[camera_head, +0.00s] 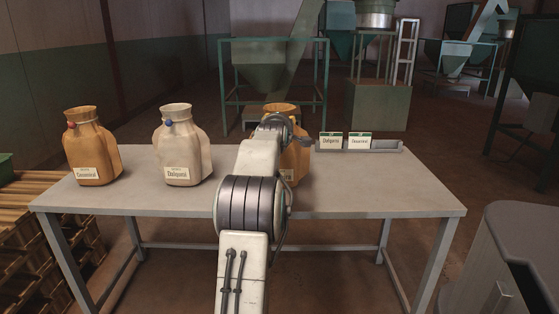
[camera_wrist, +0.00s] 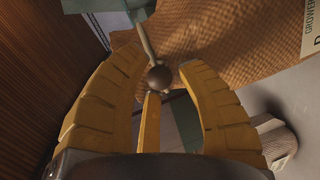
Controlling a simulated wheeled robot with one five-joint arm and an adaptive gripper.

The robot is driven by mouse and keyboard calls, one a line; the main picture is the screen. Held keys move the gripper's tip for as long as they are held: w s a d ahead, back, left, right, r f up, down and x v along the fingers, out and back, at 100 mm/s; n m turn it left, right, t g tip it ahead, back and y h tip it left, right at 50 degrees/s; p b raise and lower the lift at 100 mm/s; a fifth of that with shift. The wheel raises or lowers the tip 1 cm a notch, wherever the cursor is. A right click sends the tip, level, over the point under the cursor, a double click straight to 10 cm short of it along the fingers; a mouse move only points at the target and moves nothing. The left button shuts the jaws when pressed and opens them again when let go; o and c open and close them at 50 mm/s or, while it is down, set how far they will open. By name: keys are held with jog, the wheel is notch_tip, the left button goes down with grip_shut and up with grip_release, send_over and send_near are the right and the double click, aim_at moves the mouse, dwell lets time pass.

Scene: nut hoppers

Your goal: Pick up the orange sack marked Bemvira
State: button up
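An orange sack (camera_head: 295,160) stands on the table, mostly behind my arm; only the end of its label shows, so its name cannot be read in full. In the wrist view its woven orange cloth (camera_wrist: 230,45) fills the upper part, with a label reading "GROWER" cut off at the right edge. A dark brown ball (camera_wrist: 159,78) on a cord hangs at the sack. My gripper (camera_wrist: 158,62) has its yellow fingers spread, one on each side of the ball, with visible gaps. In the head view my gripper (camera_head: 283,128) is at the sack's neck, partly hidden.
Another orange sack (camera_head: 92,150) with a red ball and a pale sack (camera_head: 182,148) with a blue ball stand left on the grey table (camera_head: 390,190). A grey tray (camera_head: 385,148) with two label cards lies right. The table's right front is clear.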

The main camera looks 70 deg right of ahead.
grip_shut()
jog(key=shift+r, duration=0.1)
dwell(0.5)
